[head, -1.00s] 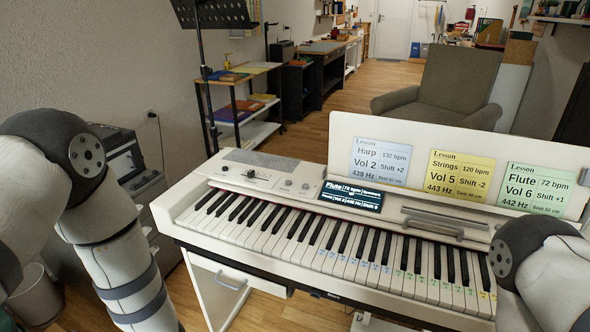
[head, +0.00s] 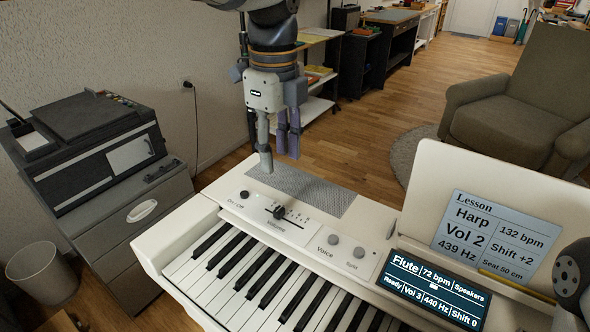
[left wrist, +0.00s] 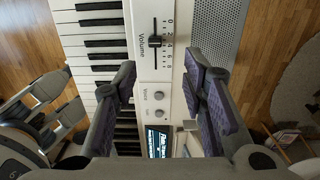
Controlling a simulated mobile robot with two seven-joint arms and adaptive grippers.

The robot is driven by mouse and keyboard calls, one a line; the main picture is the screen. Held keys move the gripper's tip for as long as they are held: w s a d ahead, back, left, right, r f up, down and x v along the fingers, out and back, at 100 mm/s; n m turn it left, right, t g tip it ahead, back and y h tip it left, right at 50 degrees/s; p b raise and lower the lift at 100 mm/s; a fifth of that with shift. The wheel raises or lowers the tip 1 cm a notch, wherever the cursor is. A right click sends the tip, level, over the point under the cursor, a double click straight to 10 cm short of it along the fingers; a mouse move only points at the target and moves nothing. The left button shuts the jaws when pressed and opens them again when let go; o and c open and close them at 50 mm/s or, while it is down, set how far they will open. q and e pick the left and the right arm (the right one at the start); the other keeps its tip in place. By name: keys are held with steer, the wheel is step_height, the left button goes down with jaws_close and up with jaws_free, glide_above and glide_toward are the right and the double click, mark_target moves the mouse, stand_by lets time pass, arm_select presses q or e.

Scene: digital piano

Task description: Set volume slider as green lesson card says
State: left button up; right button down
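In the left wrist view the knob (left wrist: 154,41) stands between marks 2 and 4. The piano display (head: 434,289) reads Vol 3. My left gripper (head: 279,155) is above the panel's back edge and speaker grille, behind the slider and apart from it. In the left wrist view its fingers (left wrist: 160,68) are spread with nothing between them. The green lesson card is outside the current views.
The blue Harp card (head: 496,240) leans on the music rest (head: 428,190). Two voice knobs (head: 345,246) sit right of the slider, an On/Off knob (head: 244,194) left. A printer (head: 95,145) on a cabinet stands left. Space above the keys (head: 270,285) is clear.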

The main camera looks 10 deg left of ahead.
mark_target(279, 209)
arm_select(q)
steer(key=f, duration=0.1)
steer(key=s+f, duration=0.1)
steer(key=f, duration=0.1)
steer(key=shift+s, duration=0.15)
step_height(279, 209, down, 8)
steer(key=shift+f, duration=0.25)
jaws_close()
